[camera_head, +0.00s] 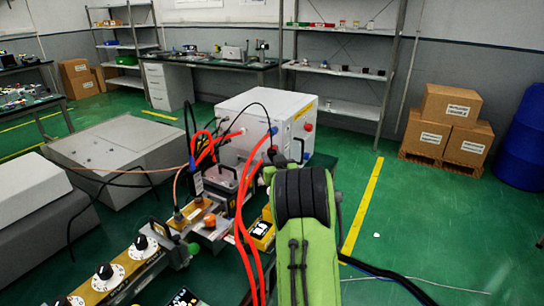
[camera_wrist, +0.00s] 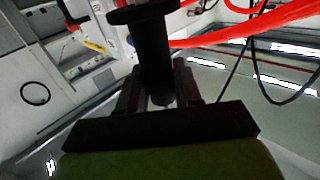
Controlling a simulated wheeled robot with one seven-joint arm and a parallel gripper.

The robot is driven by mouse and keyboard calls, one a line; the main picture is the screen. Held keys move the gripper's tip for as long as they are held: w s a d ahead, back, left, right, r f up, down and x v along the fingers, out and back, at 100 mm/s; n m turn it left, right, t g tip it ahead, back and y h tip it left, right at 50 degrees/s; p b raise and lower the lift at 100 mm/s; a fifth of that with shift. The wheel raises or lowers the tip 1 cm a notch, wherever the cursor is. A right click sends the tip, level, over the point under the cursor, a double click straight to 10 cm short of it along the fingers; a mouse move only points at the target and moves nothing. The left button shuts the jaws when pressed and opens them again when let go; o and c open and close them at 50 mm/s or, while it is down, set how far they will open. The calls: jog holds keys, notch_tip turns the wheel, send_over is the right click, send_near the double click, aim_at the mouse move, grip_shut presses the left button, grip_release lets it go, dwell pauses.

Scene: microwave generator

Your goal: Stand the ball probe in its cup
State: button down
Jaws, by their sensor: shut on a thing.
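In the wrist view my gripper (camera_wrist: 156,85) is shut on a black cylindrical handle, which I take to be the ball probe (camera_wrist: 153,48). A wide dark collar sits on the handle at the top of the picture, and the part beyond it is cut off. The ball does not show. In the head view my green and black arm hides most of the gripper and the held probe. I cannot make out the probe's cup with certainty in either view.
A white box (camera_head: 262,125) stands behind the bench equipment. Red cables (camera_head: 243,240) hang close left of my arm. A panel with black knobs (camera_head: 104,272) lies at lower left. An orange knob-like part (camera_head: 209,221) sits among the fittings. Green floor is open on the right.

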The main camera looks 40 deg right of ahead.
notch_tip(320, 180, down, 3)
jog(key=shift+f+b, duration=0.2)
jog(key=shift+b, duration=0.55)
notch_tip(320, 180, down, 8)
jog(key=b, duration=0.8)
jog(key=shift+r, duration=0.1)
jog(key=c, duration=0.7)
grip_release()
jog(key=shift+s, duration=0.1)
jog(key=v, duration=1.5)
jog(key=shift+s+a, duration=0.25)
jog(key=shift+s, duration=0.05)
